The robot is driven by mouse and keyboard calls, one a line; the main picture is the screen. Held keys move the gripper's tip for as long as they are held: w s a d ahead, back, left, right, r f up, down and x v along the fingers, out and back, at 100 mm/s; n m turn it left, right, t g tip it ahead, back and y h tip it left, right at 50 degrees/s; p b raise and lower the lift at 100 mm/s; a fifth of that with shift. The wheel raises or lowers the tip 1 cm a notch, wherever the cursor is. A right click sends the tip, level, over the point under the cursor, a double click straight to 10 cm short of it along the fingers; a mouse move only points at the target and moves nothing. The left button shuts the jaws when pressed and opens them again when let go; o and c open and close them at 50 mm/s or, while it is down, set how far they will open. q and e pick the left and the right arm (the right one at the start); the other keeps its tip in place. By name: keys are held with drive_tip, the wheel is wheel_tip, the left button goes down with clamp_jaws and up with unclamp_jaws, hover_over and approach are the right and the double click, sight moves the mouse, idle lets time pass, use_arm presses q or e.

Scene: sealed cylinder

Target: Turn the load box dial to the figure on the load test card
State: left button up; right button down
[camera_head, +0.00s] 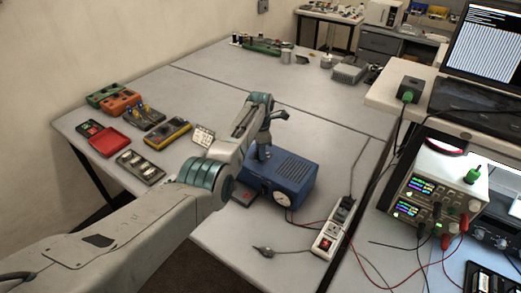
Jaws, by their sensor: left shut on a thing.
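The blue load box (295,178) stands on the white table with slotted vents in its top and a round white-faced gauge (281,198) on its front. My left gripper (262,155) reaches down onto the box's top at its back left. It is shut on what appears to be the load box dial, which the fingers hide, so its setting cannot be read. A small white card (203,136) with dark print, perhaps the load test card, stands left of the box. Its figure is too small to read. My right gripper is out of view.
Several handheld meters and cases, among them a yellow one (168,131) and a red one (109,143), lie at the left. A white power strip (329,239) with cables lies right of the box. Power supplies (432,188) stand further right.

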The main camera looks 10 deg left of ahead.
use_arm(q)
drive_tip(key=o, duration=0.9)
drive_tip(key=shift+w+r, duration=0.1)
drive_tip(key=shift+r, duration=0.1)
drive_tip(key=shift+o, duration=0.3)
drive_tip(key=shift+f, duration=0.1)
wheel_tip(320, 180, up, 11)
drive_tip(key=b, duration=0.4)
drive_tip(key=shift+f, duration=0.15)
